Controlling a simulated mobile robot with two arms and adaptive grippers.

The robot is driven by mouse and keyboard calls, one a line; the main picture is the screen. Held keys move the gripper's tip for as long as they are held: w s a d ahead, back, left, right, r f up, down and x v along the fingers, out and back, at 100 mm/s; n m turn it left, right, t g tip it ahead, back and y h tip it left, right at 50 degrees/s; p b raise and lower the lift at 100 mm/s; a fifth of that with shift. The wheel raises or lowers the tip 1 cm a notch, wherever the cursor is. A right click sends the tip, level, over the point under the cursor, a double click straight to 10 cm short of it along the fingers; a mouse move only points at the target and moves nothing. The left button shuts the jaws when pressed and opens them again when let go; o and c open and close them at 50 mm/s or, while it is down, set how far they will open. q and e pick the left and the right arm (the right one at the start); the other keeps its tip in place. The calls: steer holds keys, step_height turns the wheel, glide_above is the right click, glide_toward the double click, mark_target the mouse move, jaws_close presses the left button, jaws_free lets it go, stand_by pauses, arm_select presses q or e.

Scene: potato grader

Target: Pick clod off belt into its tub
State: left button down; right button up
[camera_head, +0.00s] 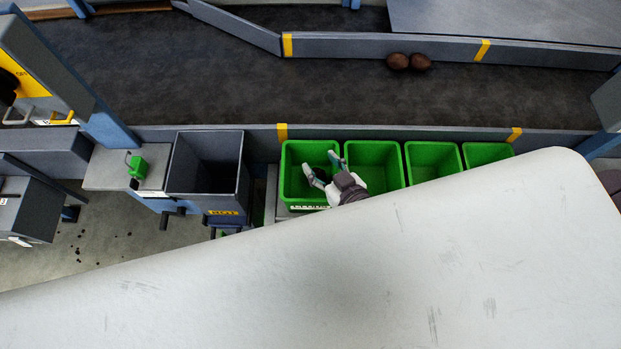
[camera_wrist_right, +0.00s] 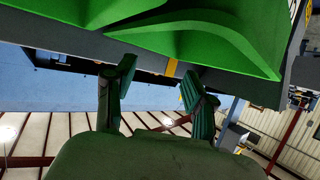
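Two dark brown round lumps, a left one (camera_head: 397,61) and a right one (camera_head: 421,62), sit side by side on the dark belt (camera_head: 250,85) against its far rail. I cannot tell whether either is the clod. Green tubs stand in a row along the near side of the belt. My right gripper (camera_head: 325,172) is over the leftmost green tub (camera_head: 290,152), well short of the lumps. In the right wrist view its two fingers (camera_wrist_right: 155,88) are apart with nothing between them. Green tub walls (camera_wrist_right: 200,38) fill the top of that view. My left gripper is not in view.
A dark grey bin (camera_head: 180,165) stands left of the green tubs, beside a small green device (camera_head: 137,168) on a ledge. The near rail (camera_head: 360,133) runs between the belt and tubs. The belt's left stretch is clear.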

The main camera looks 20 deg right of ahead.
steer(key=shift+o, duration=0.6)
steer(key=v, duration=1.2)
